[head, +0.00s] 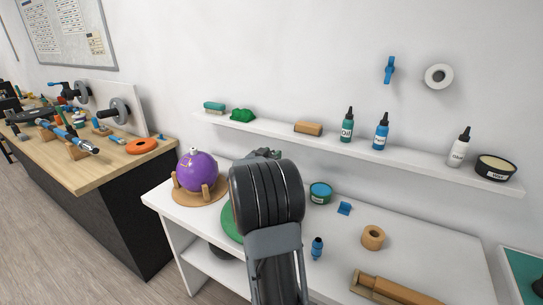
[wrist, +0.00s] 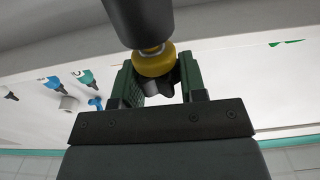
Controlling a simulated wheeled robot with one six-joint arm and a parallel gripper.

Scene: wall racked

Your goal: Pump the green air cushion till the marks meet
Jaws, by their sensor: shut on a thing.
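A green rounded thing (head: 231,226), which may be the air cushion, shows on the white table in the head view. My arm hides most of it, and I cannot make out any marks. In the wrist view my gripper (wrist: 158,82) is shut on a dark lobed knob (wrist: 157,87). A yellow collar (wrist: 154,63) and a thick dark cylinder (wrist: 140,20) adjoin the knob. In the head view my arm hides the knob and most of my gripper.
A purple ball (head: 196,171) sits in a wooden stand left of my arm. A green tin (head: 320,192), blue block (head: 344,208), tan ring (head: 373,237) and small blue bottle (head: 317,248) stand right. A wall shelf (head: 408,153) holds bottles behind.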

